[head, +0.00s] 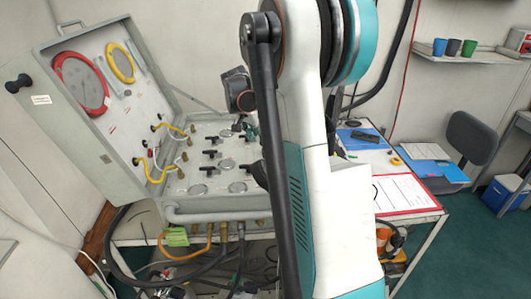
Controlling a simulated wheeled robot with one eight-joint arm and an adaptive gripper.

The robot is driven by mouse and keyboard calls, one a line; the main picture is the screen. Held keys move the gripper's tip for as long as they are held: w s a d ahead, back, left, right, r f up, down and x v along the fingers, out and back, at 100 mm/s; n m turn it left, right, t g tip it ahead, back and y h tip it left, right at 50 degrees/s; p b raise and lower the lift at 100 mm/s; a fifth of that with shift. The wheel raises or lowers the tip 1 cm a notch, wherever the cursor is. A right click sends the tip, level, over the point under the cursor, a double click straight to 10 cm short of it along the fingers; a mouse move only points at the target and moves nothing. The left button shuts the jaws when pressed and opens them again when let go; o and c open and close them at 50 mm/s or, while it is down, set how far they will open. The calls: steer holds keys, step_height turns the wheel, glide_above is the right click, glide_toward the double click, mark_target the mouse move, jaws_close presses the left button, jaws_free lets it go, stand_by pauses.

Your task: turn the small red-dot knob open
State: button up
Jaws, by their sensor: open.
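The open grey air panel case (170,209) stands on a bench at the left, its lid (48,88) raised. Several black T-shaped knobs (210,153) and round gauges (197,189) sit on its panel face. I cannot make out a red dot on any knob, so the small red-dot knob is not told apart; part of the panel's right side is hidden behind my arm. My arm fills the middle of the head view. A dark wrist part of mine (238,90) hangs above the panel's right rear. I cannot make out my gripper or its fingers; my arm covers that area.
Yellow hoses (160,177) run from the lid to the panel. Dark and orange hoses hang below the case. A table (432,214) with papers and a red-edged clipboard (401,192) stands right of my arm. A chair (471,138) and a shelf with cups are farther right.

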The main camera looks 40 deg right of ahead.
mark_target(266, 153)
steer(key=b+x, duration=0.1)
steer(key=x, duration=0.8)
steer(key=c, duration=1)
